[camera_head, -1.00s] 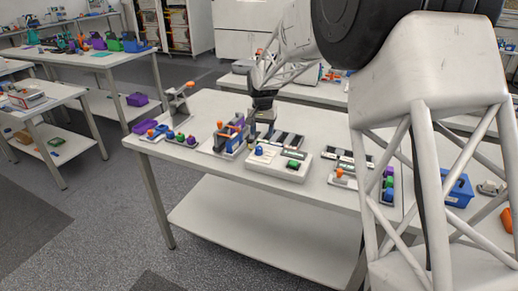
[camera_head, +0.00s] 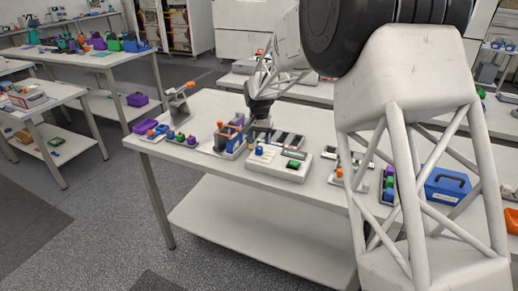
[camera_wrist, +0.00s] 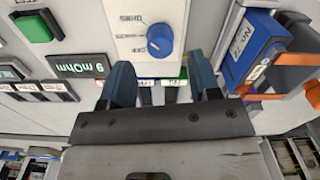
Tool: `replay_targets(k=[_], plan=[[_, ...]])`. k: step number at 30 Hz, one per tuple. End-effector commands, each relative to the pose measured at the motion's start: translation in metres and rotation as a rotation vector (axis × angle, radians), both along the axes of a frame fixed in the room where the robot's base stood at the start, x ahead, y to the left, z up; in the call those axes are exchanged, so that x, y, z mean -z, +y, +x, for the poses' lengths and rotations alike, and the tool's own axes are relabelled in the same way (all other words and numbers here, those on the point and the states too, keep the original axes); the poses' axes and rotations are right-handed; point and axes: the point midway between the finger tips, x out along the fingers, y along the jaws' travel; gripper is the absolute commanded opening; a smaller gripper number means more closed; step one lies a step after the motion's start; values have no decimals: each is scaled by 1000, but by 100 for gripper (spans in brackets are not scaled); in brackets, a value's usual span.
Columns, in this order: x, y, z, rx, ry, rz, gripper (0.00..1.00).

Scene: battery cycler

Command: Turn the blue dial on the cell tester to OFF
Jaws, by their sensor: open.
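The cell tester (camera_head: 278,167) is a white box near the front edge of the table. Its blue dial (camera_head: 259,150) is at the left of its top face. In the wrist view, the blue dial (camera_wrist: 159,38) sits on a white panel, with small upside-down labels beside it that I cannot read surely. A pale mark on the dial points toward the lower left of that picture. My gripper (camera_wrist: 161,80) is open and empty; its two blue-grey fingers are apart, below the dial in that picture. In the head view, my gripper (camera_head: 260,121) is just behind the dial, and its fingertips are hard to make out.
A green button (camera_wrist: 34,27) and a dark display (camera_wrist: 78,66) are on the tester. A blue battery-like block in a holder (camera_wrist: 250,45) with orange parts stands close beside the dial. A blue box (camera_head: 447,186) is at the table's right.

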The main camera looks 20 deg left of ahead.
Motion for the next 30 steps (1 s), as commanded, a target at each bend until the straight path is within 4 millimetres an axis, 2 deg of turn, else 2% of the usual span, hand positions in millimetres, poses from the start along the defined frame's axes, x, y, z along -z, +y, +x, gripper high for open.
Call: replay_targets(k=[6, 12, 24, 30], plan=[[27, 0, 0, 0, 1, 0, 57], [43, 0, 0, 0, 1, 0, 57], [48, 0, 0, 0, 0, 0, 57], [47, 0, 0, 0, 0, 0, 26]])
